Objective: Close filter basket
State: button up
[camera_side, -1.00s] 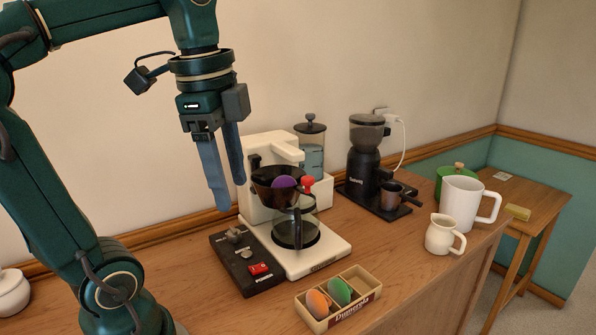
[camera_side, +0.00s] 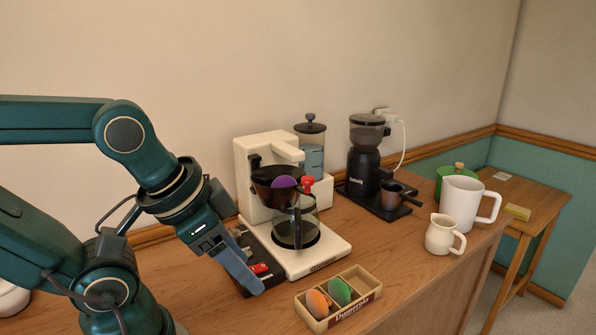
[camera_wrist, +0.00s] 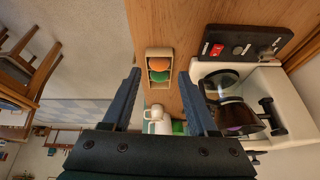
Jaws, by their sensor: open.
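The dark filter basket (camera_side: 272,187) sticks out from the front of the white coffee maker (camera_side: 245,160), above the glass carafe (camera_side: 296,229). A purple pod (camera_side: 285,182) shows in its open top. In the wrist view, the basket (camera_wrist: 238,117) is right of my fingers, over the carafe (camera_wrist: 223,84). My gripper (camera_side: 257,285) is open and empty, low and pointing down to the right, in front of the black switch panel. It is left of the basket and apart from it. My gripper (camera_wrist: 160,74) also shows in the wrist view.
The switch panel (camera_side: 247,240) with a red switch is partly hidden by my gripper. A wooden box (camera_side: 362,289) with an orange and a green pod stands at the counter's front. A grinder (camera_side: 362,160), a French press (camera_side: 311,150) and white jugs (camera_side: 462,202) stand farther right.

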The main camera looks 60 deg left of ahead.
jog(key=w+d+r+t+h, duration=0.2)
jog(key=w+r+t, duration=0.9)
jog(key=r, duration=0.6)
jog(key=w+a+r+n+t+y, duration=0.1)
jog(key=w+a+r+n+y, duration=0.1)
jog(key=a+r+n+y, duration=0.8)
jog(key=shift+w+a+r+y, duration=0.2)
jog(key=shift+a+r+y, duration=0.1)
jog(key=shift+a+r, duration=0.5)
jog(key=shift+c, duration=0.3)
